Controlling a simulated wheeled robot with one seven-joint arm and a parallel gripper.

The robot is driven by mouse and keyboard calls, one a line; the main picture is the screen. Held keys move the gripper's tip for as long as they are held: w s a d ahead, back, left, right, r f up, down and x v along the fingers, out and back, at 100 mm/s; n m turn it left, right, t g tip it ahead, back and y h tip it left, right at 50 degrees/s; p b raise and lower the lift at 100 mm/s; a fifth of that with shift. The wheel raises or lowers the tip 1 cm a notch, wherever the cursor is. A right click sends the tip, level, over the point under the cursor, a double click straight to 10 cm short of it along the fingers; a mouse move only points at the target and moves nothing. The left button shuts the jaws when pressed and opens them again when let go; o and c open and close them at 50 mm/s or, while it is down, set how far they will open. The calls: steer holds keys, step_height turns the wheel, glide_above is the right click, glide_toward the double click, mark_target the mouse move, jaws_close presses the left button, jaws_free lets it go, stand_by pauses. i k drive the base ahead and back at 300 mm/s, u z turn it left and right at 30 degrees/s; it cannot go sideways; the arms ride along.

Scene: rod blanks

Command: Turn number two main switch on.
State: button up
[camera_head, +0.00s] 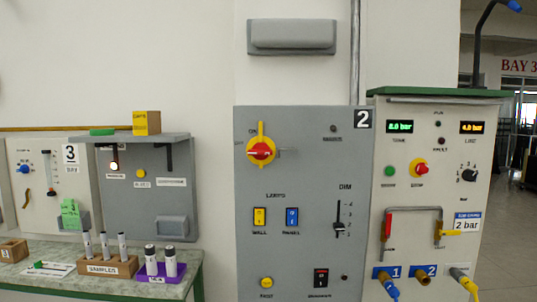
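The main switch (261,151) is on the grey panel marked 2 (310,190), in its upper left part. It has a round yellow plate with a red knob in the middle. A narrow yellow bar stands upright across the plate and reaches above it. Small lettering that looks like ON is above left of the plate, with fainter lettering at its left. A thin grey piece sticks out to the right of the knob. The knob's exact pointing is too small to tell. My gripper is not in view.
A green-topped cabinet (440,150) stands right. A table (185,287) with sample racks is left. Nothing blocks the switch.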

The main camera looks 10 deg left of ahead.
mark_target(261, 151)
steer(key=k, duration=1.3)
steer(key=z, duration=0.25)
steer(key=i, duration=0.95)
steer(key=u, duration=0.8)
steer(key=i, duration=0.85)
steer(key=u, duration=0.75)
